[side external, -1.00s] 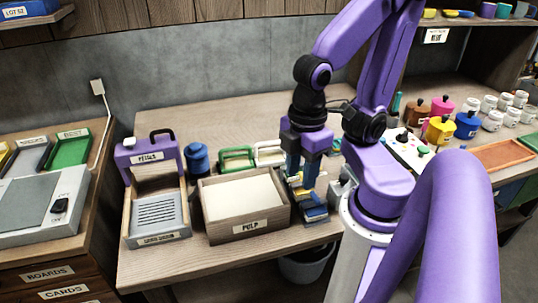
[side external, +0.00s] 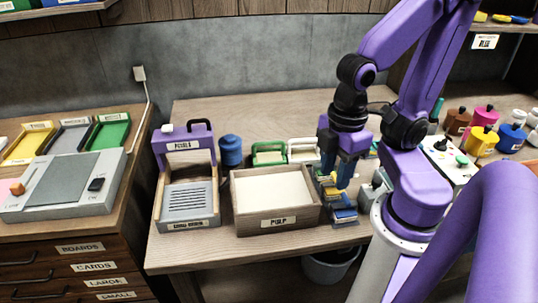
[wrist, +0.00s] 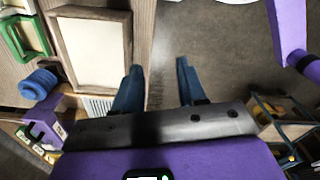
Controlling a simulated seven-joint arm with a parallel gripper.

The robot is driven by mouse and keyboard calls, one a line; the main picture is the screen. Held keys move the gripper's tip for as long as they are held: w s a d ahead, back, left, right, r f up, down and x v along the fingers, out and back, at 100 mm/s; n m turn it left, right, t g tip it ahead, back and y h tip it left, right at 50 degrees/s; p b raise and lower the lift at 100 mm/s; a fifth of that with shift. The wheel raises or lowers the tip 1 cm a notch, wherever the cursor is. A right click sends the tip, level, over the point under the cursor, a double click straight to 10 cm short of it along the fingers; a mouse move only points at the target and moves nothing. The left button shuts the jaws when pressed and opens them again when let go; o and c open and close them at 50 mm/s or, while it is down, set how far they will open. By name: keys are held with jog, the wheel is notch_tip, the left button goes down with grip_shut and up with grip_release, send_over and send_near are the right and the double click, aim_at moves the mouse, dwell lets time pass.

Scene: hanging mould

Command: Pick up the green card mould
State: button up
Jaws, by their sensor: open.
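A green-framed mould with a handle (side external: 269,154) stands at the back of the table, behind the pulp vat and left of a similar white one. My gripper (side external: 338,180) is right of the pulp vat, over a small rack of coloured items, and away from the green mould. In the wrist view my gripper (wrist: 158,66) has its two blue fingers apart with nothing between them.
The wooden pulp vat (side external: 237,216) stands between my gripper and a purple-topped press (side external: 170,150). A blue jar (side external: 231,151) sits left of the green mould. A white mould (side external: 303,149) stands beside it. A green tray (side external: 111,133) lies on the left bench.

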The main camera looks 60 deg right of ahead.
jog(key=w+m, duration=0.1)
jog(key=w, duration=0.9)
jog(key=m+t+h, duration=0.1)
jog(key=m+h, duration=0.1)
jog(key=m, duration=0.1)
send_over(268, 143)
jog(key=s+a, duration=0.2)
notch_tip(268, 143, down, 2)
jog(key=f, duration=0.5)
jog(key=w+d+f, duration=0.1)
jog(key=f, duration=0.5)
jog(key=w+d+f, duration=0.1)
jog(key=f, duration=0.4)
jog(key=shift+w+d+f, duration=0.2)
jog(key=shift+f, duration=0.15)
grip_shut()
